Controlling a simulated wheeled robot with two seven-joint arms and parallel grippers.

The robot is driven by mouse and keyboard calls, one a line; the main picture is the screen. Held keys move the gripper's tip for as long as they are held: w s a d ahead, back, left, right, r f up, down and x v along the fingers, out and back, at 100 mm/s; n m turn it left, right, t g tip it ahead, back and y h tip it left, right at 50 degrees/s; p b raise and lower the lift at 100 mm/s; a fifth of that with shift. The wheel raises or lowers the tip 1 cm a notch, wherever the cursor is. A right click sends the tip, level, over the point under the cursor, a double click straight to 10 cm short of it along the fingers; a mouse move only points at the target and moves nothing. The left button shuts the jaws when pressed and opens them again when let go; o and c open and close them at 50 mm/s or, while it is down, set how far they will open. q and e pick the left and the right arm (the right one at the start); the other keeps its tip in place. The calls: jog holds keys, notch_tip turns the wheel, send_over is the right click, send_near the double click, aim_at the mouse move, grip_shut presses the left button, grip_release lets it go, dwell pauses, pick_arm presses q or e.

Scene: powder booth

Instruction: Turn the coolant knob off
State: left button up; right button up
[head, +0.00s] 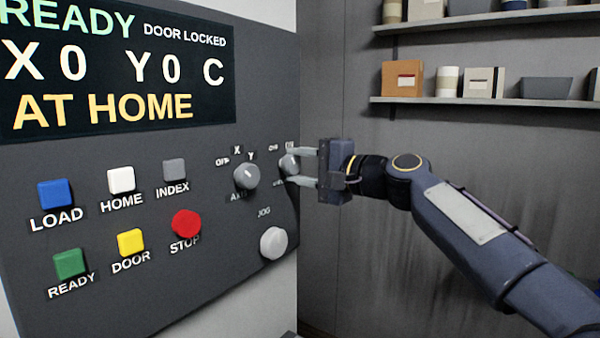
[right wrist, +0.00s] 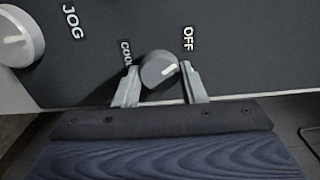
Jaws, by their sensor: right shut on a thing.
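The coolant knob (head: 288,165) is a small grey round knob at the right edge of the dark control panel. In the right wrist view the knob (right wrist: 157,70) shows a white pointer mark aimed right and slightly up, not straight at the OFF label (right wrist: 188,39) above right of it. A partly hidden "COOL" label (right wrist: 126,54) lies to its left. My right gripper (head: 298,167) has its fingers on either side of the knob and is shut on it; it also shows in the right wrist view (right wrist: 160,82). My left gripper is out of view.
An axis knob (head: 247,176) sits close left of the coolant knob, and a white JOG knob (head: 273,242) below. A red STOP button (head: 186,224) and several coloured buttons are farther left. The display (head: 115,70) reads READY, DOOR LOCKED, AT HOME. Shelves (head: 480,101) hang behind.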

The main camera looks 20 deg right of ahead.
jog(key=shift+n, duration=0.3)
jog(key=o, duration=1)
jog(key=b+v, duration=0.2)
jog(key=v, duration=0.5)
jog(key=shift+s+d, duration=0.2)
jog(key=shift+s, duration=0.15)
